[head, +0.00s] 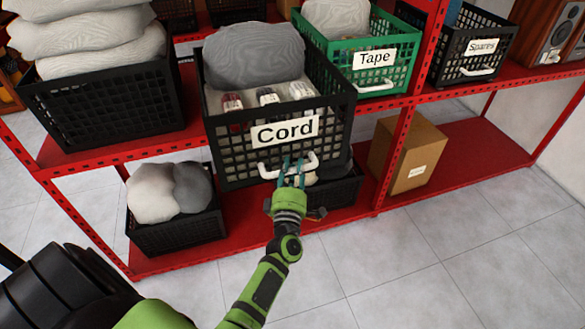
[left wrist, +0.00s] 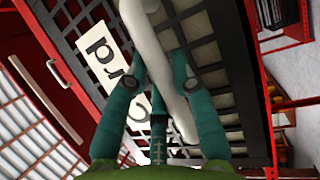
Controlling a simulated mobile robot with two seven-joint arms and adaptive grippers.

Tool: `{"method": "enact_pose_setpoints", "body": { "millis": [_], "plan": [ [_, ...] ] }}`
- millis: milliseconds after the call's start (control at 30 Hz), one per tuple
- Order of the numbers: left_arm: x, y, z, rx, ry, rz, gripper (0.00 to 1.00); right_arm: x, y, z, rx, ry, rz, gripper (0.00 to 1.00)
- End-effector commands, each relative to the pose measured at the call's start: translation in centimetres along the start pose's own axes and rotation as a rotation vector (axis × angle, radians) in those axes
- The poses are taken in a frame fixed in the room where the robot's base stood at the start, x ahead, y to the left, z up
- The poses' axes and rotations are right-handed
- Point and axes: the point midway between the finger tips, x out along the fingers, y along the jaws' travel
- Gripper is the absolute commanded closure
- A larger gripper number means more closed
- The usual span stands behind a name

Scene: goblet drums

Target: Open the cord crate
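The cord crate (head: 233,157) is a black mesh crate with a white "Cord" label (head: 285,132) and a white handle (head: 268,171) on its front. Its front stands out past the red shelf's edge. Inside are small packaged items (head: 268,97) and a grey sack (head: 254,54). My left gripper (head: 291,168) is at the handle, its teal fingers on both sides of it. In the left wrist view the handle (left wrist: 160,62) runs between the fingers (left wrist: 160,65), which look closed around it. My right gripper is out of view.
A black crate of pale sacks (head: 100,106) stands left, and a green "Tape" crate (head: 386,56) and black "Spares" crate (head: 473,51) right. Below are a crate of round sacks (head: 170,192) and a cardboard box (head: 408,155). The tiled floor (head: 440,255) in front is clear.

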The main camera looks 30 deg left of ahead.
Motion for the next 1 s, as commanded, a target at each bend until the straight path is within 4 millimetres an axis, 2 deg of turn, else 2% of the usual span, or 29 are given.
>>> {"method": "enact_pose_setpoints", "body": {
  "millis": [33,67,100,400,533,1000],
  "plan": [
    [0.0,0.0,0.1,0.003,-0.002,0.0,0.66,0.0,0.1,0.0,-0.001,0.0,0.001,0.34],
    [0.0,0.0,0.0,0.003,-0.002,0.0,0.54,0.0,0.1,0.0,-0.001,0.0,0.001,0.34],
    [0.0,0.0,0.0,0.002,-0.002,0.0,0.49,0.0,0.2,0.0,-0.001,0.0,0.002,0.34],
    [0.0,0.0,0.0,0.001,0.0,0.0,0.49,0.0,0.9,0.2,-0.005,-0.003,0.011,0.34],
    [-0.9,-0.1,0.0,0.001,-0.001,-0.001,0.49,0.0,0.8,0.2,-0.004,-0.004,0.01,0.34],
    [-10.0,-0.1,0.0,0.001,-0.002,-0.003,0.49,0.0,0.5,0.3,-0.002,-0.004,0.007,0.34]
  ]
}}
